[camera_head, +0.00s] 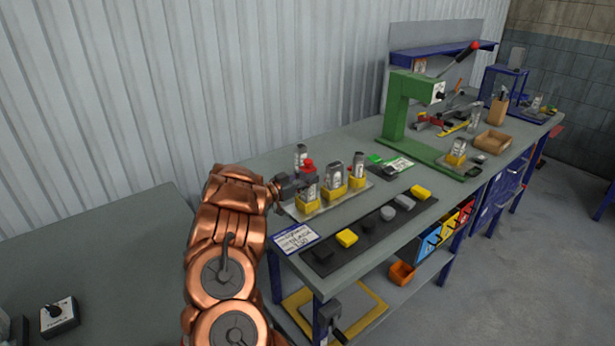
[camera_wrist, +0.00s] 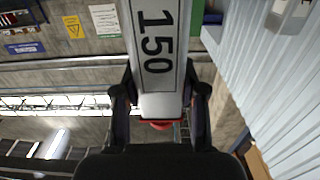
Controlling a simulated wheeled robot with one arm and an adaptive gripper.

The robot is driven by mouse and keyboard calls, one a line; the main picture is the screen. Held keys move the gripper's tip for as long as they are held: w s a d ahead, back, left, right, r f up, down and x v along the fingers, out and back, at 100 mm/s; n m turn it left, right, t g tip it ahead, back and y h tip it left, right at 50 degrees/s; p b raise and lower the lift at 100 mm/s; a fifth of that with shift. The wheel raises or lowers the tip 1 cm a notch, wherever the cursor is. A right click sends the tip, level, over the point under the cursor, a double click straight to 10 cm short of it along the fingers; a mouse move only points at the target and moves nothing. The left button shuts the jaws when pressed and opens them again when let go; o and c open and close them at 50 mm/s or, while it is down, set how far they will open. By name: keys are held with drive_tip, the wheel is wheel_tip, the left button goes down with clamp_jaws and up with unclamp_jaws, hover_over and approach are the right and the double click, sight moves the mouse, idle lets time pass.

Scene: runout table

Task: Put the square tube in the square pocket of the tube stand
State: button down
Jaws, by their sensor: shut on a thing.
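The tube stand (camera_head: 361,200) is a light plate on the bench with yellow pocket blocks. Metal tubes show at its middle block (camera_head: 335,190) and right block (camera_head: 358,182). My gripper (camera_head: 304,185) reaches in from the left at the front-left yellow block (camera_head: 307,204). It is shut on a pale tube marked 150, taken here as the square tube (camera_wrist: 156,50), with a finger on each side near one end. A tube (camera_head: 311,191) shows at the front-left block, partly behind my gripper. I cannot tell whether its lower end is inside the pocket or above it.
Another metal tube (camera_head: 300,152) and a small red part (camera_head: 308,165) show just behind my gripper. A black mat (camera_head: 375,222) with yellow, grey and black pieces lies in front. A green press (camera_head: 395,120) stands farther right. A label card (camera_head: 296,238) lies at the near corner.

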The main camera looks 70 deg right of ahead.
drive_tip(key=shift+f, duration=0.2)
drive_tip(key=c, duration=0.7)
unclamp_jaws()
drive_tip(key=shift+o, duration=0.2)
